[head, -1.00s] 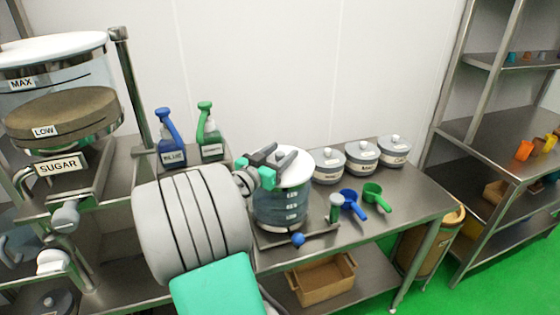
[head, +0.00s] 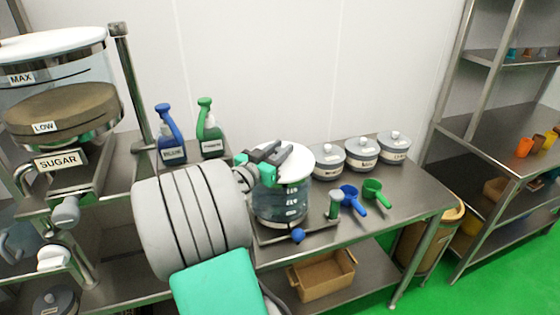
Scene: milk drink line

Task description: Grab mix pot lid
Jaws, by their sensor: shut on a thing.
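The mix pot (head: 280,206) is a clear vessel with level marks, standing on a metal stand on the steel table. Its white lid (head: 295,170) sits on or just at the top of the pot; I cannot tell whether there is a gap. My gripper (head: 276,155), grey with green parts, reaches over the lid from the left. It is shut on the lid at its upper middle. The grip point is partly hidden by the fingers.
Several lidded tubs, such as this one (head: 328,160), stand to the right. Blue (head: 351,196) and green (head: 374,191) scoops lie in front of them. The sugar dispenser (head: 60,110) is at far left.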

